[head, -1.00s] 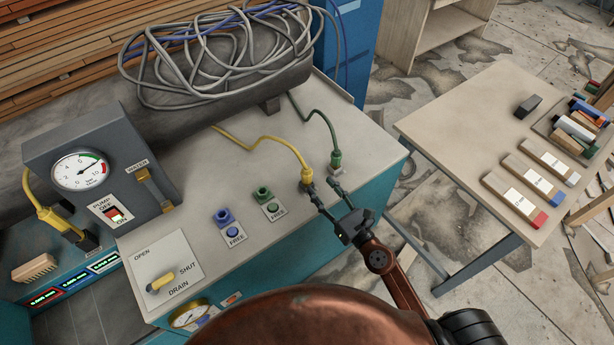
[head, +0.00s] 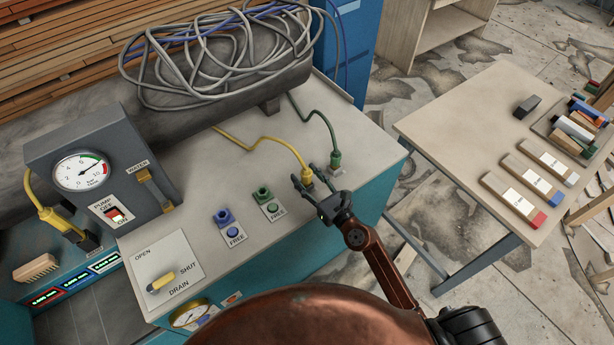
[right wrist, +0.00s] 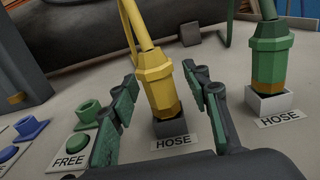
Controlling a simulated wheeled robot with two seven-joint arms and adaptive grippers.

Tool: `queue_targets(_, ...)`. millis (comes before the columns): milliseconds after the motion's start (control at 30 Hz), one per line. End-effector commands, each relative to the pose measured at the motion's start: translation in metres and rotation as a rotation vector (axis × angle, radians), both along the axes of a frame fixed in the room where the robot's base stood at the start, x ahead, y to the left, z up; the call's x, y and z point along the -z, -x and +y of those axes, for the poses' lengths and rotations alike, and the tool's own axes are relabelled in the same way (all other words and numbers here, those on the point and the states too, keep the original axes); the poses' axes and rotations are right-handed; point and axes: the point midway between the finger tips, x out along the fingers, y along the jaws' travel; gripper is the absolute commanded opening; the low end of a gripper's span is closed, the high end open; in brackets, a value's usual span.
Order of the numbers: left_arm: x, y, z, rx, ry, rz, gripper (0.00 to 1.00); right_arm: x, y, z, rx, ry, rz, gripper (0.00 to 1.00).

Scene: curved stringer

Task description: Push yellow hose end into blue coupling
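The yellow hose end (head: 306,176) stands upright in a grey holder labelled HOSE near the bench's right side. It also shows in the right wrist view (right wrist: 158,85), with its holder (right wrist: 170,127) below it. My right gripper (head: 313,179) is open, with one finger on each side of the yellow hose end. In the right wrist view my right gripper (right wrist: 163,90) shows a small gap between each finger and the hose end. The blue coupling (head: 224,217) sits to the left on the bench, with a FREE label and blue button beside it. My left gripper is not in view.
A green hose end (head: 336,160) stands in its own holder close to the right. A green coupling (head: 262,194) sits between the blue coupling and the yellow hose end. The pump box (head: 100,165) and drain lever (head: 161,281) are at the left.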

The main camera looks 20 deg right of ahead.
Motion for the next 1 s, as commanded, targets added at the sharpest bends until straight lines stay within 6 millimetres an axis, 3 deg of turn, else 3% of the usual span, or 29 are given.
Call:
queue_targets(600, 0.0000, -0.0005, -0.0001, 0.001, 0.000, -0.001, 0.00, -0.0001, 0.0003, -0.0005, 0.001, -0.001, 0.000, 0.01)
queue_targets(1000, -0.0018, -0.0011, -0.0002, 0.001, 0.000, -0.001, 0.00, -0.0032, 0.0003, -0.0003, 0.001, -0.002, -0.002, 0.00)
